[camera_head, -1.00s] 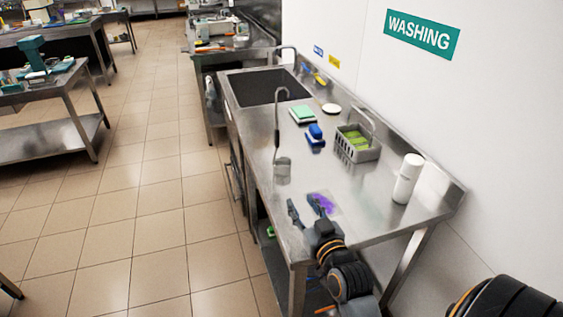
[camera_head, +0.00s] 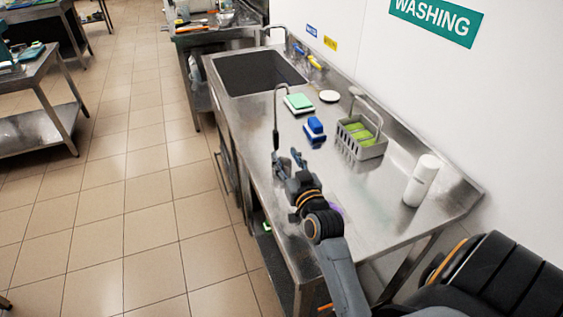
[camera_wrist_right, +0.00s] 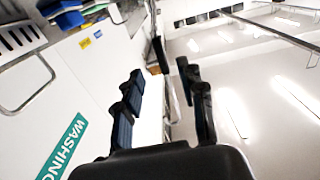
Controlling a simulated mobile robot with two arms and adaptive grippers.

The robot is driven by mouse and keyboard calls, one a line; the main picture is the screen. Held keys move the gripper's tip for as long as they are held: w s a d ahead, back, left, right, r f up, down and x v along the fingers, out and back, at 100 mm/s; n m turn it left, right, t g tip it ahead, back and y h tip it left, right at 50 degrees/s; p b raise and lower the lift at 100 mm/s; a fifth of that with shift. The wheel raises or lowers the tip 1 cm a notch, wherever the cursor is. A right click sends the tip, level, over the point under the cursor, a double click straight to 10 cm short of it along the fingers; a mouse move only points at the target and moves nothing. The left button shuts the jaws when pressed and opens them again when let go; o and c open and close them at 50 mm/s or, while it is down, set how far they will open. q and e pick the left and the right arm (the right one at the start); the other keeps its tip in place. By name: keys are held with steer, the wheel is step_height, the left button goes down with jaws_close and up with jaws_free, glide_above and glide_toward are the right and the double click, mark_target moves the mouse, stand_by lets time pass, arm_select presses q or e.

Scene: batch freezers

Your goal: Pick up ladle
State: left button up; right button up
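The ladle (camera_head: 276,124) shows in the head view as a thin metal handle with a bent top, at the left side of the steel sink table (camera_head: 385,210). Its bowl end is largely hidden behind my right gripper (camera_head: 288,157). My right gripper is open, its fingertips close beside the lower end of the ladle; I cannot tell whether they touch it. My left gripper is not in view.
A grey caddy (camera_head: 372,148) with green sponges, a blue brush (camera_head: 314,131), a green-and-white sponge (camera_head: 299,103) and a white bottle (camera_head: 421,180) stand on the table. The sink basin (camera_head: 255,75) is further back. A wall borders the right; tiled floor is free on the left.

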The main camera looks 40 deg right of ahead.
mark_target(277, 144)
steer(key=x, duration=0.2)
steer(key=shift+w+d, duration=0.1)
steer(key=shift+w, duration=0.25)
steer(key=shift+w+d+f, duration=0.1)
steer(key=shift+w+f, duration=0.05)
steer(key=shift+w, duration=0.15)
steer(key=shift+w+p, duration=0.25)
steer(key=shift+p, duration=0.05)
steer(key=p+x, duration=0.1)
steer(key=x, duration=0.3)
steer(key=shift+w+d, duration=0.1)
steer(key=shift+w, duration=0.2)
steer(key=shift+c, duration=0.4)
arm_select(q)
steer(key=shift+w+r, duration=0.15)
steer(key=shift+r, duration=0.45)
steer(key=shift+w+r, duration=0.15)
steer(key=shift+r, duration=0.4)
arm_select(e)
jaws_close()
